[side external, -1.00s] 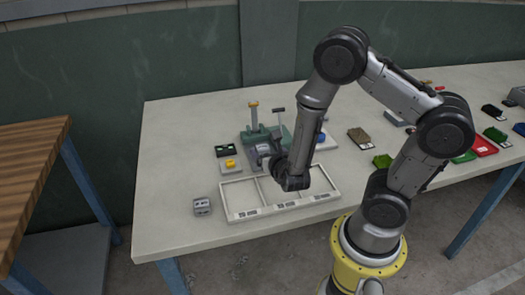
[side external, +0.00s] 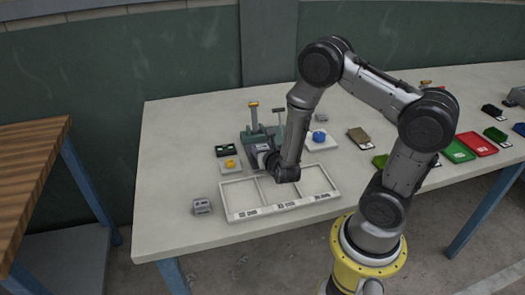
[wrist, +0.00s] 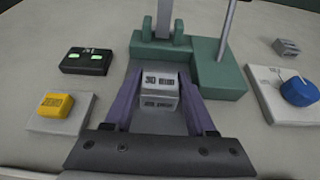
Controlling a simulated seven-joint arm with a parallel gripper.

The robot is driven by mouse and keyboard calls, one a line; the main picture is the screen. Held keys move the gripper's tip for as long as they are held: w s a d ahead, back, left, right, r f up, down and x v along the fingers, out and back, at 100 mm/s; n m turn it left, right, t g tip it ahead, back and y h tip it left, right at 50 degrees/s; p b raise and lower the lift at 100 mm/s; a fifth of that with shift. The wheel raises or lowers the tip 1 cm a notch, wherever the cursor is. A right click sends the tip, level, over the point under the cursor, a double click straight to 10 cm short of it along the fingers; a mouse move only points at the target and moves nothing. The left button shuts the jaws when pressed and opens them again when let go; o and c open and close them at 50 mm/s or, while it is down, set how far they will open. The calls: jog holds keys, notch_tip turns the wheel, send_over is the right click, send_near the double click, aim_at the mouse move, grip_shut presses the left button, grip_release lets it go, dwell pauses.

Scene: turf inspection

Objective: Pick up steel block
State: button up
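A small grey steel block (wrist: 160,92) with dark print on its faces sits between the purple fingers of my gripper (wrist: 161,82) in the wrist view. One finger lies along each side of it, with no clear gap visible. I cannot tell if they press on it. Behind it is a green fixture (wrist: 218,75) with upright posts. In the side external view, my gripper (side external: 262,152) is low in front of the green fixture (side external: 246,137), and the block is not clearly visible there. Another grey block (side external: 202,206) lies alone at the table's left front.
A white divided tray (side external: 232,214) lies in front of the fixture. A yellow button (wrist: 55,104) and a black box with green lights (wrist: 86,61) are left of my gripper; a blue knob (wrist: 299,92) and small grey block (wrist: 286,47) are right. The left tabletop is mostly clear.

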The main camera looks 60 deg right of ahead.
grip_shut()
jog(key=shift+r, duration=0.15)
